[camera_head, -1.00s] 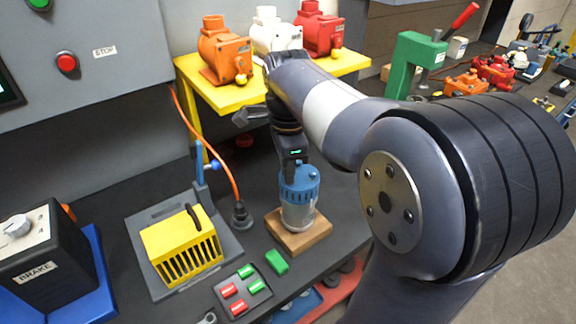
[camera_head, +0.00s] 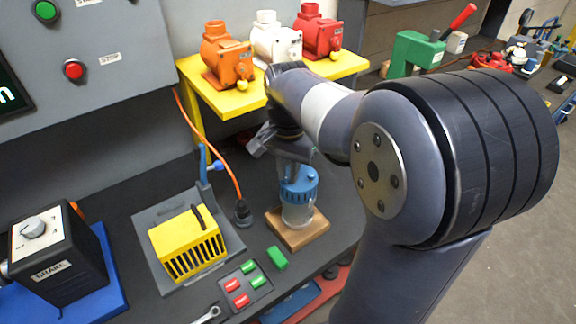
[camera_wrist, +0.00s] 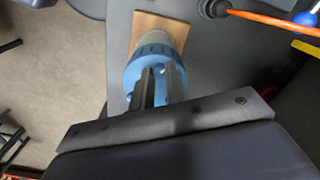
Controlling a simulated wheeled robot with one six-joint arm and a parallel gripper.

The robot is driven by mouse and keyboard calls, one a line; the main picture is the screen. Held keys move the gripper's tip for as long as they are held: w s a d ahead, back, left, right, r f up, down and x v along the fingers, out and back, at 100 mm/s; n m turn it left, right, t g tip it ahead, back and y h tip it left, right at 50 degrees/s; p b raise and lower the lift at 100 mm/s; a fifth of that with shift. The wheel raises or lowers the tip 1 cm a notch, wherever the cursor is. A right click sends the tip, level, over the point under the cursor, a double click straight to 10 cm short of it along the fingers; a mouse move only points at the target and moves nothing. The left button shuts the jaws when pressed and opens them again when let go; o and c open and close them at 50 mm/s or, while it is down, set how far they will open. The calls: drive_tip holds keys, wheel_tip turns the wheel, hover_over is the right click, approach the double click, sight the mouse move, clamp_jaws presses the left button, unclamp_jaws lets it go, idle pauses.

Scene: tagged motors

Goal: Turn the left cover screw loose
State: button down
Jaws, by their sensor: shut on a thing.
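A motor with a ribbed blue cover (camera_head: 300,186) and a grey, partly clear-looking body (camera_head: 297,212) stands upright on a wooden block (camera_head: 297,236). My gripper (camera_head: 292,170) points down onto the top of the cover. In the wrist view the blue cover (camera_wrist: 138,68) lies under the two dark fingers of my gripper (camera_wrist: 160,72). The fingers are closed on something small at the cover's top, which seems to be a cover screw. The screw itself is hidden between the fingertips, so I cannot tell how far it is turned.
A yellow slotted box (camera_head: 188,245) on a grey plate stands left of the block. An orange cable (camera_head: 228,168) ends in a black plug nearby. A yellow stand (camera_head: 205,95) with several motors is behind. A panel of red and green pieces (camera_head: 240,289) lies in front.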

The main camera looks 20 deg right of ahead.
drive_tip(key=n+p, duration=0.1)
drive_tip(key=n, duration=0.6)
drive_tip(key=shift+p, duration=0.4)
drive_tip(key=n+p, duration=0.1)
drive_tip(key=n, duration=0.5)
drive_tip(key=shift+s+f+n, duration=0.1)
drive_tip(key=shift+f+n, duration=0.05)
drive_tip(key=shift+n, duration=0.25)
drive_tip(key=n+p, duration=0.1)
drive_tip(key=n, duration=1.2)
drive_tip(key=shift+n, duration=0.3)
drive_tip(key=c, duration=1.4)
unclamp_jaws()
drive_tip(key=shift+p, duration=0.3)
